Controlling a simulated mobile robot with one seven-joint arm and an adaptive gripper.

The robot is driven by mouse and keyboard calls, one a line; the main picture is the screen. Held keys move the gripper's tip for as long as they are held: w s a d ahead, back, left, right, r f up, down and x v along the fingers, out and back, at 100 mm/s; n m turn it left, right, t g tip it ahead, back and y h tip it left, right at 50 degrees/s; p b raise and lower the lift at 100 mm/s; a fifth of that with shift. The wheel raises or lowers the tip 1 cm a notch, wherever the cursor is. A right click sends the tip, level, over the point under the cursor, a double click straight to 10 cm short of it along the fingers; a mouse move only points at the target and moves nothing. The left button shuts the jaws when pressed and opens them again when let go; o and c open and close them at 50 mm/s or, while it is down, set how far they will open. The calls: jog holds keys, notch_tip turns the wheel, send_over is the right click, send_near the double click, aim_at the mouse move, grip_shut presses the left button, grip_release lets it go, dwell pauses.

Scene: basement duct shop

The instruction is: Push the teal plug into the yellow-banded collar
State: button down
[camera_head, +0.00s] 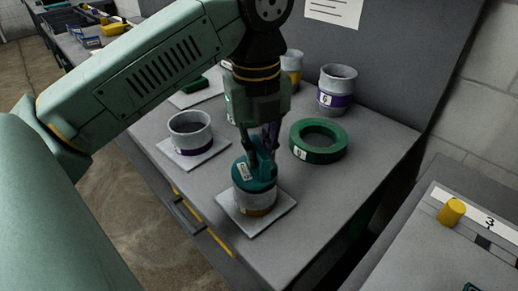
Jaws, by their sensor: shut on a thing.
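The teal plug (249,178) has a small white label on its side and a handle on top. My gripper (264,150) points down and is shut on the plug's handle. The plug is at the mouth of a grey collar with a yellow band (256,211), standing upright on a white square plate (281,200) near the table's front corner. The teal rim still shows above the collar. I cannot tell how deep the plug sits inside.
A purple-banded collar (190,143) stands on another plate to the left. A green ring (318,154) lies to the right. A purple-banded collar (335,102) and a yellow-banded collar (291,80) stand behind. A yellow cylinder (452,211) is on the right-hand bench.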

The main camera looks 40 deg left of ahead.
jog(key=shift+f+b, duration=0.3)
jog(key=shift+f, duration=0.15)
jog(key=c, duration=1.5)
grip_release()
jog(key=shift+c, duration=0.2)
jog(key=shift+r, duration=0.1)
